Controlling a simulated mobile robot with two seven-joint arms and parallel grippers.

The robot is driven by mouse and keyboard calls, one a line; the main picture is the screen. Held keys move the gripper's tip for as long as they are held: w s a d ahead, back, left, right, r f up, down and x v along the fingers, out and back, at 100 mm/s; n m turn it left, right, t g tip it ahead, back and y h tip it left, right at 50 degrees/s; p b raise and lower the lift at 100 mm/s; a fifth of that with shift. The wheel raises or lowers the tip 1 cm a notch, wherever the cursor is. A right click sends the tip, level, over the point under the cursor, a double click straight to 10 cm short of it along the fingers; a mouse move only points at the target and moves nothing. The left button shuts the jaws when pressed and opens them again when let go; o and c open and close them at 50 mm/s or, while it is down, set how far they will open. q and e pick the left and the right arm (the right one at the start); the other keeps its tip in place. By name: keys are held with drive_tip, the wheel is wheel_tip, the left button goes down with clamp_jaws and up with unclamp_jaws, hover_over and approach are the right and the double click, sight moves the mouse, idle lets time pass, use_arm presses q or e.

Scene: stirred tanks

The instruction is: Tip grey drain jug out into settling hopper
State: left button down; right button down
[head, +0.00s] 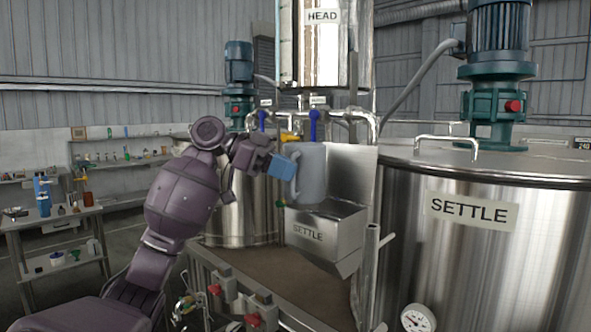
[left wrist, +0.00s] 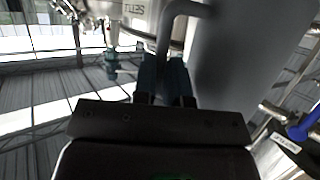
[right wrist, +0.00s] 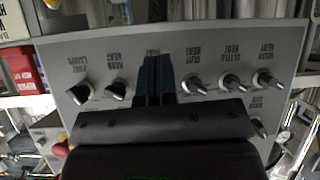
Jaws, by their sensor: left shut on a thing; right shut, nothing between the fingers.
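The grey drain jug (head: 312,172) is upright above the settling hopper, its handle toward the left. My left gripper (head: 283,166) is shut on the jug's handle; the left wrist view shows the fingers at the handle (left wrist: 165,40) beside the grey jug body (left wrist: 230,60). The settling hopper (head: 318,232) is a steel box with a sloped front marked SETTLE, directly below the jug. I cannot tell whether the jug's base touches it. The jug's contents are hidden. My right gripper (right wrist: 158,78) is shut and empty, in front of a knob panel in the right wrist view.
The large steel SETTLE tank (head: 465,260) stands at the right. The HEAD vessel (head: 322,50) hangs above the jug, with blue-handled valves (head: 314,125) and pipes close by. The grey knob panel (right wrist: 140,50) lies by my right gripper. A side table (head: 60,222) stands at the left.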

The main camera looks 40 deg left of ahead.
use_arm(q)
drive_tip(key=shift+a+m+t+y+p, duration=0.15)
drive_tip(key=shift+m+y, duration=1.1)
drive_tip(key=shift+y, duration=2.1)
drive_tip(key=shift+m+t+y+p, duration=0.2)
drive_tip(key=shift+m+y, duration=1)
drive_tip(key=shift+y, duration=2.1)
drive_tip(key=shift+a+m+t+y+p, duration=0.2)
drive_tip(key=shift+m+y, duration=1.05)
drive_tip(key=shift+y, duration=2.1)
drive_tip(key=shift+d, duration=0.15)
